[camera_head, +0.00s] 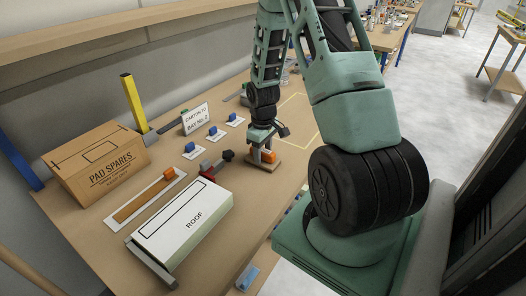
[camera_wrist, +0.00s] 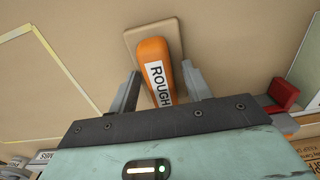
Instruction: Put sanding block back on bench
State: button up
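The sanding block has an orange handle labelled ROUGH and a flat tan base. In the wrist view the block (camera_wrist: 157,66) stands between my fingers, its base showing past the handle. In the head view the block (camera_head: 267,157) is at the bench's right part, below my wrist.
Small blue-topped pieces (camera_head: 212,130) and a sign (camera_head: 195,117) stand behind. A yellow taped outline (camera_head: 301,95) encloses bare bench.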

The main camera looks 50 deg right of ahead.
aim_at(263, 150)
jog(key=shift+r, duration=0.1)
notch_tip(263, 150, up, 12)
jog(key=b, duration=0.1)
jog(key=w+a+r+n, duration=0.2)
jog(key=a+r, duration=0.1)
jog(key=a, duration=1)
jog(key=s+a+r+n, duration=0.1)
jog(key=s+a+r, duration=0.15)
jog(key=a, duration=0.95)
jog(key=s+a+r+n, duration=0.1)
jog(key=s+a+n, duration=0.2)
jog(key=s+a, duration=1.2)
jog(key=shift+s+a+n+y, duration=0.3)
jog(key=shift+s+a, duration=0.05)
jog(key=shift+s, duration=0.4)
